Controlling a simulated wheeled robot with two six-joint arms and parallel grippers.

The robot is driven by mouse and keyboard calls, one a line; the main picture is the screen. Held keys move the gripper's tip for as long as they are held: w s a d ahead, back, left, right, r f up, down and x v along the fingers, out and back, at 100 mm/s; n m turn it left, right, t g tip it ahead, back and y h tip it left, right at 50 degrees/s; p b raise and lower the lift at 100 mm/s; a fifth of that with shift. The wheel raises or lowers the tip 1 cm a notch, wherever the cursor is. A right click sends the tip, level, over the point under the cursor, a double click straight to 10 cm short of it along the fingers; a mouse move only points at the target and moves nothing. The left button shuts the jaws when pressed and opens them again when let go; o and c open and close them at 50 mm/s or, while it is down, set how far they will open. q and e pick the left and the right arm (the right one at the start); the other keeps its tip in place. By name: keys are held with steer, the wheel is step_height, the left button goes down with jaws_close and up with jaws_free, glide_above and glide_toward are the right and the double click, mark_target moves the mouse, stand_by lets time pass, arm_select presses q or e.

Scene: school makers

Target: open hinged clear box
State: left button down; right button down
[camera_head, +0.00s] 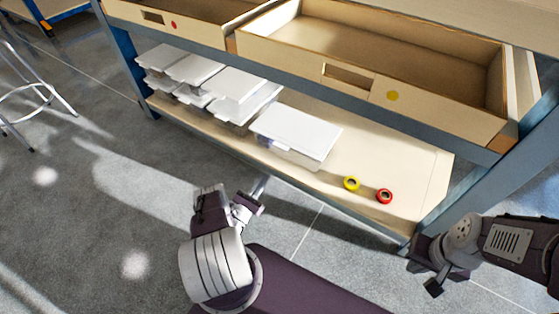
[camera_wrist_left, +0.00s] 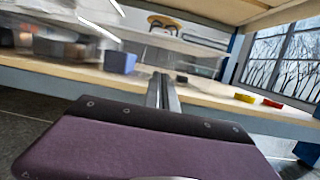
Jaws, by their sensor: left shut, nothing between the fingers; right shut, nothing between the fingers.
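The nearest clear box (camera_head: 296,133) stands on the lower shelf with its white lid down flat. In the left wrist view, a clear box (camera_wrist_left: 180,52) shows beyond my fingers, blurred, with dark items inside. My left gripper (camera_head: 262,186) is shut and empty, in front of the shelf and below that box in the head view, apart from it. Its shut fingers also show in the left wrist view (camera_wrist_left: 164,88). My right gripper (camera_head: 433,287) is shut and empty, low at the right near the bench leg. The lid's hinge cannot be made out.
More lidded clear boxes (camera_head: 232,86) stand left on the lower shelf (camera_head: 405,168). Yellow tape (camera_head: 351,184) and red tape (camera_head: 384,196) lie to the right. An open wooden drawer (camera_head: 445,112) overhangs the shelf. A stool (camera_head: 35,90) stands at far left.

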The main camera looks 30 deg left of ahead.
arm_select(q)
steer(key=w+r+b, duration=0.4)
steer(key=w+r, duration=0.2)
steer(key=w, duration=0.3)
steer(key=shift+w+d+r, duration=0.15)
steer(key=shift+d, duration=0.2)
